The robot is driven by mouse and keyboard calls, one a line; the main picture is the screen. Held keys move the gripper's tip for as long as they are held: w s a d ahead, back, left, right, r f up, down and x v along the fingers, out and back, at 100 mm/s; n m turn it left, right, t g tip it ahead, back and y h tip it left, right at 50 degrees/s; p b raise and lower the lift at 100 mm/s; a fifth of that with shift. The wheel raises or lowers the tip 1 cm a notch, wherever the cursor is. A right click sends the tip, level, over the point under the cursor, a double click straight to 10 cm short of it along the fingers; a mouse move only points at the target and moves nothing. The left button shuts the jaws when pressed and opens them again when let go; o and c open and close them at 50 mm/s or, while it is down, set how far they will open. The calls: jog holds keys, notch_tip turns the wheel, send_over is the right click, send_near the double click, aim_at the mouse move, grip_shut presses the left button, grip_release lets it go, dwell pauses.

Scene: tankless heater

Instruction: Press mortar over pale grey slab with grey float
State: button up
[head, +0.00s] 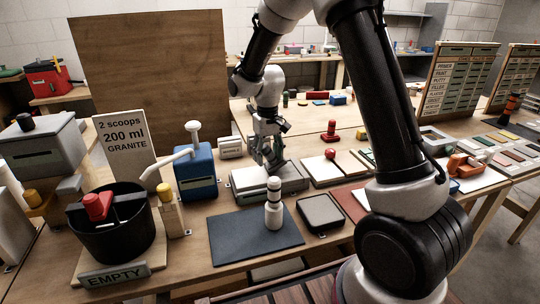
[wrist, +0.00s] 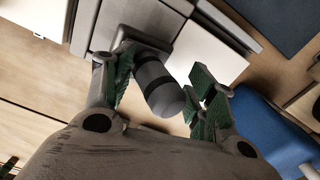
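The pale grey slab (head: 290,186) lies on the bench, in the middle of the head view. It also shows in the wrist view (wrist: 212,58). The grey float, with a dark banded upright handle (wrist: 158,82), is between my fingers in the wrist view; in the head view my gripper mostly hides it. My gripper (head: 268,158) points down over the slab. Its green-padded fingers (wrist: 163,92) stand apart on either side of the handle. The right finger has a gap to it; the left is close, and contact is unclear. I cannot make out mortar.
A blue dispenser (head: 196,173) with a spout stands left of the slab. A dark mat (head: 235,240) with a white banded cylinder (head: 273,211) lies in front. A black bucket (head: 110,238) stands at left, a dark tray (head: 320,213) at right. A brown board (head: 150,80) rises behind.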

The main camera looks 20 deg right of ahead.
aim_at(267, 145)
jog(key=shift+a+r, duration=0.3)
jog(key=shift+a, duration=0.05)
jog(key=shift+c, duration=0.2)
jog(key=shift+a+r, duration=0.1)
jog(key=shift+r, duration=0.25)
jog(key=c, duration=0.3)
jog(key=shift+d+r, duration=0.2)
jog(key=shift+r, duration=2.1)
grip_shut()
